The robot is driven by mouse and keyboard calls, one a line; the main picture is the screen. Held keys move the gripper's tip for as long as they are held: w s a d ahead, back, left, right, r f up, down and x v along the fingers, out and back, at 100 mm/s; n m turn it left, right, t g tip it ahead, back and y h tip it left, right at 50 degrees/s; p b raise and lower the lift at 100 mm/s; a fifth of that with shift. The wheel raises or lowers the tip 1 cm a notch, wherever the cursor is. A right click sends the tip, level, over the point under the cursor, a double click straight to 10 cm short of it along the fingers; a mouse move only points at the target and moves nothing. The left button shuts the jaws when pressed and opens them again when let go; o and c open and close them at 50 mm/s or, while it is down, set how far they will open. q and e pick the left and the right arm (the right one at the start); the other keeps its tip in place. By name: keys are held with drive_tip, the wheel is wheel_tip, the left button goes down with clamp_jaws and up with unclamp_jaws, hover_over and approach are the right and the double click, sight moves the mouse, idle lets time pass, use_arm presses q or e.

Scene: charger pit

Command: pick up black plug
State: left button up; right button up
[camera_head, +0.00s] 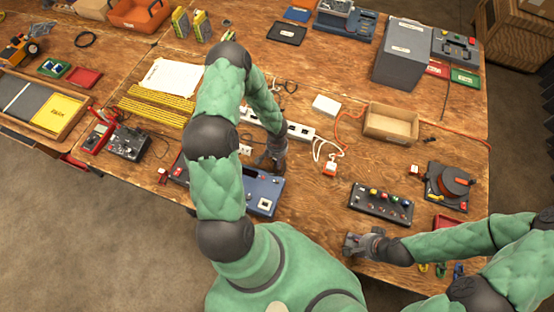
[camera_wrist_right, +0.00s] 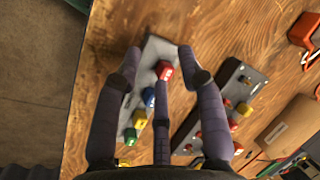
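I cannot clearly make out a black plug in either view. A white power strip (camera_head: 300,131) lies mid-table with white cords at its right end. My left gripper (camera_head: 270,163) is low over the table beside the strip, at the blue box (camera_head: 264,192); its fingers are too small and dark to tell open from shut. My right gripper (camera_head: 352,244) is near the front table edge. In the right wrist view its fingers (camera_wrist_right: 159,62) are spread and empty above a grey holder (camera_wrist_right: 155,50) with red, blue, green and yellow pieces.
A black button panel (camera_head: 381,203) is beyond my right gripper. A cable reel (camera_head: 449,186) stands to its right. A cardboard tray (camera_head: 391,123) and white box (camera_head: 326,105) lie farther back. Bare wood (camera_head: 310,205) shows between my grippers.

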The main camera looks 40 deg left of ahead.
use_arm(q)
clamp_jaws()
idle(0.6)
